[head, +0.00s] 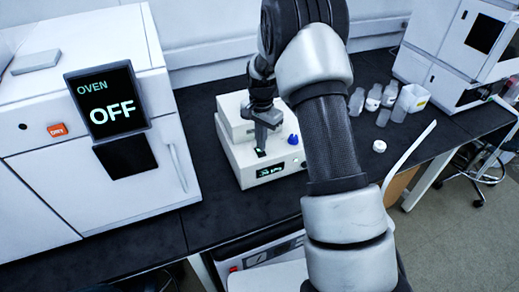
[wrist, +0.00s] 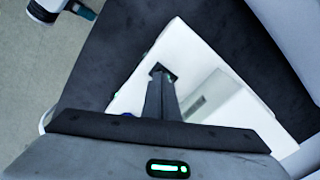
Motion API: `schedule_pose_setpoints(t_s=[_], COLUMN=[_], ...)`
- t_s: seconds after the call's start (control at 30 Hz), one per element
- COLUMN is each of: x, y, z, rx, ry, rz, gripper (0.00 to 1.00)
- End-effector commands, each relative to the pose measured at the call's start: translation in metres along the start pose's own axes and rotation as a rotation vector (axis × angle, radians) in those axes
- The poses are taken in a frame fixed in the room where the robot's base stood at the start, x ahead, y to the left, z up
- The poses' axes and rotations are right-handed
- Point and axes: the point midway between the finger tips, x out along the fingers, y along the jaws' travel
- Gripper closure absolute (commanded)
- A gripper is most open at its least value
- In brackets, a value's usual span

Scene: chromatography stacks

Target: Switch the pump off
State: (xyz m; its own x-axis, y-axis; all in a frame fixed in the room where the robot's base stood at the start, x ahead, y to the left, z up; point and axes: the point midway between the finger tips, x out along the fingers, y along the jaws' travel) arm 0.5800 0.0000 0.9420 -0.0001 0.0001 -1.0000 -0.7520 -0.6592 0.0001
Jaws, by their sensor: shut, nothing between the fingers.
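The pump is a white box (head: 246,177) on the dark bench in the head view, with a lit green display (head: 270,171) on its front that is too small to read. A blue knob (head: 293,139) sits on its right side. My gripper (head: 262,147) points down over the pump's top, shut and empty. A small dark switch (head: 261,153) shows right at the fingertips. In the wrist view the shut fingers (wrist: 161,82) reach to the dark switch (wrist: 162,69) on the white pump top (wrist: 205,85). I cannot tell whether they touch it, and its position is partly hidden.
An oven (head: 85,160) with a screen reading OFF stands close on the left. Several bottles (head: 373,97) and a white container (head: 412,97) stand right of my arm. A white instrument (head: 450,50) is at the far right. Bare bench lies in front of the pump.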

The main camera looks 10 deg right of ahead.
Motion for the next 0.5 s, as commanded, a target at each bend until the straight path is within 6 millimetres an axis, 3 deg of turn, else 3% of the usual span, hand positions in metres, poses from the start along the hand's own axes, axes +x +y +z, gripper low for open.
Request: schedule_pose_setpoints(t_s=[0.5], x=[0.0086], y=[0.0000], z=[0.0000], rx=[0.000], ry=[0.000], rz=[0.000], gripper=[1.00])
